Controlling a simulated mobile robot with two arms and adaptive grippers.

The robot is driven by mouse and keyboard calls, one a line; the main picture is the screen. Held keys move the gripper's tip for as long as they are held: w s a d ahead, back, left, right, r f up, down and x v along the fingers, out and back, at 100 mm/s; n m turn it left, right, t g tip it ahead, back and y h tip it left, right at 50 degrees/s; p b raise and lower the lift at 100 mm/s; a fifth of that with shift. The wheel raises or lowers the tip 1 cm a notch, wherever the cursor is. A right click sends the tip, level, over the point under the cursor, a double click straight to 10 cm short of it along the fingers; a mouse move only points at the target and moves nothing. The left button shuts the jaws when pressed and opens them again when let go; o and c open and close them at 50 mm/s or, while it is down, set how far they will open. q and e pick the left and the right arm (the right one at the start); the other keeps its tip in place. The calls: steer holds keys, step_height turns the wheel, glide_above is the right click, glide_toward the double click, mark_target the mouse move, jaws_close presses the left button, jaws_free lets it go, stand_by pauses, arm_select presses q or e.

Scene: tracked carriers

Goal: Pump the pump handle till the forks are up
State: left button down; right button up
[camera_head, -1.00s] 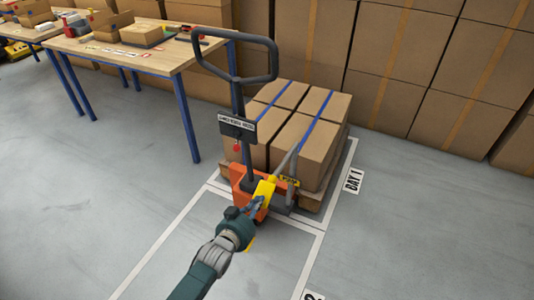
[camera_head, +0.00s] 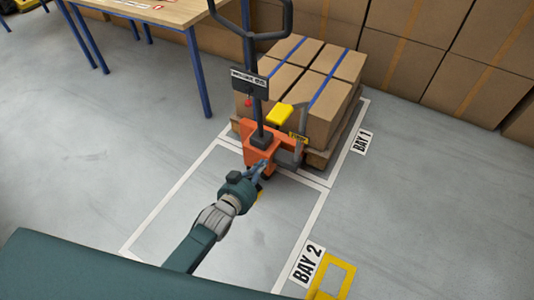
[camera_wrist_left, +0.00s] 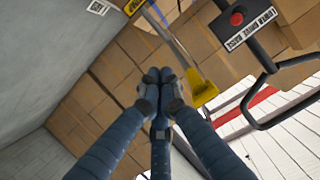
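The pump handle (camera_head: 279,116) is a yellow pad on a grey lever, raised at the front of the orange pallet truck (camera_head: 258,147). My left gripper (camera_head: 262,169) is low in front of the orange body, below the pad and apart from it. In the left wrist view its fingertips (camera_wrist_left: 159,76) are together with nothing seen between them, and the yellow pad (camera_wrist_left: 201,88) is beside them. The forks are hidden under the loaded pallet, so their height does not show. My right gripper is not in view.
Strapped boxes (camera_head: 322,75) stand on the pallet in Bay 1. The truck's black steering loop (camera_head: 250,30) rises above. A wooden table (camera_head: 170,12) is at the upper left, with stacked boxes (camera_head: 440,55) behind.

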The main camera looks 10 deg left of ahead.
arm_select(q)
steer(key=s, duration=0.1)
steer(key=s+a+f, duration=0.1)
steer(key=s, duration=0.3)
steer(key=shift+a+f+b, duration=0.25)
steer(key=shift+a+b, duration=0.05)
steer(key=shift+a, duration=0.1)
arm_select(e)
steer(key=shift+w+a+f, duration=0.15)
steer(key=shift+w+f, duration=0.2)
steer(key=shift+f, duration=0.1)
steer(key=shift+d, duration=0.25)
